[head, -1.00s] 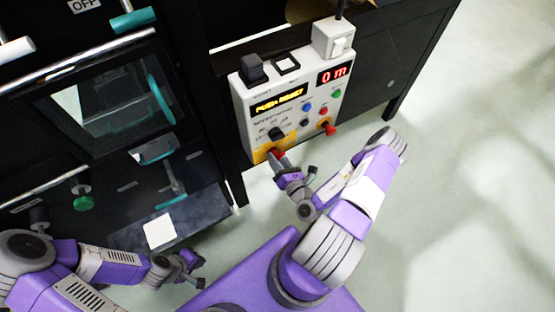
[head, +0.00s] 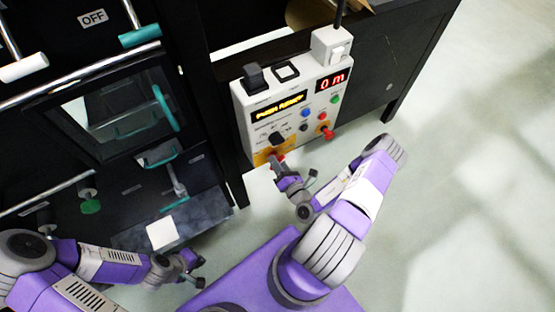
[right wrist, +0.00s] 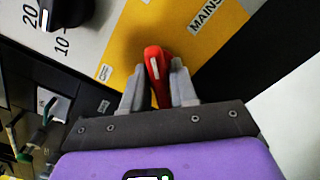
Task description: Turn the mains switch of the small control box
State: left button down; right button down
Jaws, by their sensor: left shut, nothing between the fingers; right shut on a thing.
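The small control box (head: 290,105) is white, with a lit text display, a red "0 m" readout and coloured buttons, on the front of a dark bench. The mains switch (right wrist: 153,64) is a red handle on a yellow plate labelled MAINS; it also shows at the box's lower left corner in the head view (head: 277,158). My right gripper (right wrist: 157,83) is shut on the red handle, one finger on each side. In the head view my right gripper (head: 274,163) reaches up to the box from below. My left gripper (head: 198,273) is shut and empty, low at the left.
A dark machine with teal handles (head: 139,36) and a window fills the left side. A white card (head: 161,232) lies on its lower ledge. A second red knob (head: 328,133) sits at the box's lower right. The floor at right is clear.

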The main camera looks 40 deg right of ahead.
dwell(0.3)
jog(key=c, duration=1.1)
grip_release()
jog(key=s, duration=0.2)
jog(key=s+p, duration=0.1)
jog(key=s, duration=0.2)
jog(key=s+a, duration=0.1)
jog(key=s, duration=0.1)
jog(key=shift+s+a, duration=0.1)
jog(key=shift+s, duration=0.15)
